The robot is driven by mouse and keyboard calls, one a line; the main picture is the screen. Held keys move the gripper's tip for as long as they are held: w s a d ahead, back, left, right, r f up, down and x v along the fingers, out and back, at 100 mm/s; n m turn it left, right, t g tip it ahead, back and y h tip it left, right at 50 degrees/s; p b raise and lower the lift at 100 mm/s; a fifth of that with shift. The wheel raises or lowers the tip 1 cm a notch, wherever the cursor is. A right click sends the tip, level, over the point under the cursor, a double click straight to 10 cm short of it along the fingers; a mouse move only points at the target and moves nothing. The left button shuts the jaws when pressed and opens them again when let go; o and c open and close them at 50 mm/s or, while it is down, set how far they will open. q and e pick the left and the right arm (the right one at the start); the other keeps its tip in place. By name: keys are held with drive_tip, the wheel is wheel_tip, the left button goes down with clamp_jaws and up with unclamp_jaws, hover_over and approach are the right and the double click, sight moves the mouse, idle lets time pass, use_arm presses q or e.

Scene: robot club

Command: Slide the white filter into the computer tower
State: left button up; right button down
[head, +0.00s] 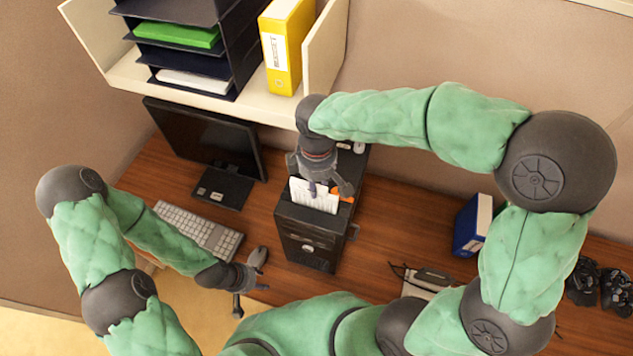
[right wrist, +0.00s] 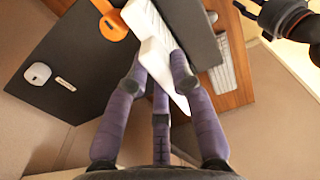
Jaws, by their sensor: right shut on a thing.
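The white filter (head: 311,197) is a pale slatted panel standing on edge at the top of the black computer tower (head: 309,240). My right gripper (head: 328,188) is shut on the filter from above. In the right wrist view the filter (right wrist: 150,42) lies between the fingers of that gripper (right wrist: 160,84), beside the dark tower casing (right wrist: 192,25). How deep the filter sits in the tower is hidden. My left gripper (head: 250,299) is empty, its fingers apart, near the desk's front edge; it also shows in the right wrist view (right wrist: 255,22).
An orange piece (head: 345,196) is beside the filter on the tower's right. A keyboard (head: 199,230), mouse (head: 257,257) and monitor (head: 205,138) are to the left. A blue binder (head: 473,225) stands right. A shelf (head: 200,92) overhangs behind.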

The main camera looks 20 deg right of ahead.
drive_tip(key=shift+f+b, duration=1.65)
drive_tip(key=shift+f, duration=0.9)
idle(1.3)
drive_tip(key=c, duration=0.6)
unclamp_jaws()
drive_tip(key=shift+r, duration=0.1)
drive_tip(key=shift+r+p, duration=2.8)
drive_tip(key=shift+r, duration=0.7)
drive_tip(key=shift+f, duration=0.1)
